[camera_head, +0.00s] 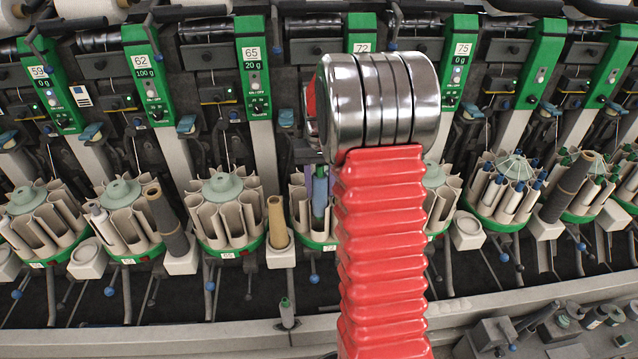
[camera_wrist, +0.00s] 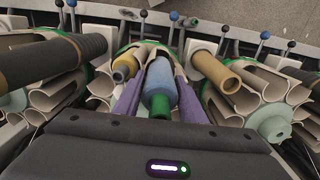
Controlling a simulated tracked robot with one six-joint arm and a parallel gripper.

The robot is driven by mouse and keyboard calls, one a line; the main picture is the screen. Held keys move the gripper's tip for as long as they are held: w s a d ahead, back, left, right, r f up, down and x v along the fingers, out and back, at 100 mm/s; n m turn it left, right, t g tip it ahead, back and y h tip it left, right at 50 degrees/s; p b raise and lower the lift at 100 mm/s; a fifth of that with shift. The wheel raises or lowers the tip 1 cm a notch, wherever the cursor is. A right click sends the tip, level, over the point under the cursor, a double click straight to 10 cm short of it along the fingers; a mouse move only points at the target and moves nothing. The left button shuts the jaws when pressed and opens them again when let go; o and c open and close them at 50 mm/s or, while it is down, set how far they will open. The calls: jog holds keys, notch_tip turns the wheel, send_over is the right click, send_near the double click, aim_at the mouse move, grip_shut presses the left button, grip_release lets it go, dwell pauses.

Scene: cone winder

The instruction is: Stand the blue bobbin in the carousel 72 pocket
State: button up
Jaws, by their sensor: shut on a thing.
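My gripper (camera_wrist: 158,92) has purple fingers shut on the blue bobbin (camera_wrist: 158,82), with its green end towards the wrist camera. In the head view the bobbin (camera_head: 320,196) appears upright over the left side of the carousel 72 (camera_head: 299,208), which is mostly hidden by my red arm. A 72 label (camera_head: 362,47) shows on the green column above. In the wrist view the bobbin's far end overlaps the carousel's beige pockets (camera_wrist: 103,92); I cannot tell whether it is inside a pocket. A yellowish bobbin (camera_wrist: 125,68) lies beside it at the left.
A tan cone (camera_head: 277,220) stands left of the carousel and a dark cone (camera_head: 166,220) farther left. Neighbouring carousels (camera_head: 227,209) stand close by. Levers with blue knobs (camera_head: 314,279) stick out in front. A grey rail (camera_head: 150,335) runs along the front.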

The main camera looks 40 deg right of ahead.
aim_at(320, 165)
jog(key=shift+f, duration=1.3)
jog(key=shift+f, duration=0.3)
jog(key=o, duration=1)
jog(key=shift+o, duration=0.2)
jog(key=shift+r, duration=0.15)
notch_tip(320, 165, up, 13)
jog(key=shift+w+r, duration=0.1)
jog(key=shift+r, duration=0.1)
